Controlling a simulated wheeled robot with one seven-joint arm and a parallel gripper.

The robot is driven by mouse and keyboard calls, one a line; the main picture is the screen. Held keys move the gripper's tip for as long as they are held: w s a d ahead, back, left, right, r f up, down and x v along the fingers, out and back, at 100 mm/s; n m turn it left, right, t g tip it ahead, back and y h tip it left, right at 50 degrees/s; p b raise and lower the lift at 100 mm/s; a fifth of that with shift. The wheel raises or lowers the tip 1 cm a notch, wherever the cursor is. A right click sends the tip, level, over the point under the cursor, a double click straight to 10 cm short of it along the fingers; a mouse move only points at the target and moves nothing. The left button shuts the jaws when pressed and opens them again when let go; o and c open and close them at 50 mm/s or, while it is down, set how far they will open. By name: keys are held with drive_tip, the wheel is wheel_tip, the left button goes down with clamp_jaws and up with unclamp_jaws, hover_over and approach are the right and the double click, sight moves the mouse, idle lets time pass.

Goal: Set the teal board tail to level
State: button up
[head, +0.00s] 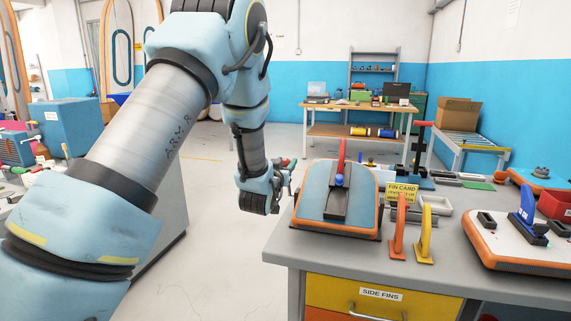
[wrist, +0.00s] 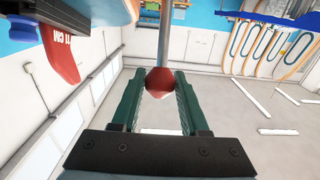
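The teal board tail (head: 309,199) is a light blue block with an orange rim, on the near left of the grey bench; its top face looks sloped toward me. A dark strip runs down its middle, with an upright red fin and a blue knob (head: 339,181). My gripper (head: 284,172) is just left of this tail. In the wrist view its two green fingers (wrist: 160,80) stand on either side of a red knob (wrist: 160,83) on a grey rod. The knob fills the gap and the fingers appear closed on it. The rod's other end is out of view.
On the bench (head: 290,246), an orange fin (head: 398,228) and a yellow fin (head: 426,232) stand right of the tail, near a yellow fin card (head: 401,193). A white board with a blue fin (head: 527,205) lies at the right. Floor left of the bench is clear.

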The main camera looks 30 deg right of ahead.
clamp_jaws()
idle(1.0)
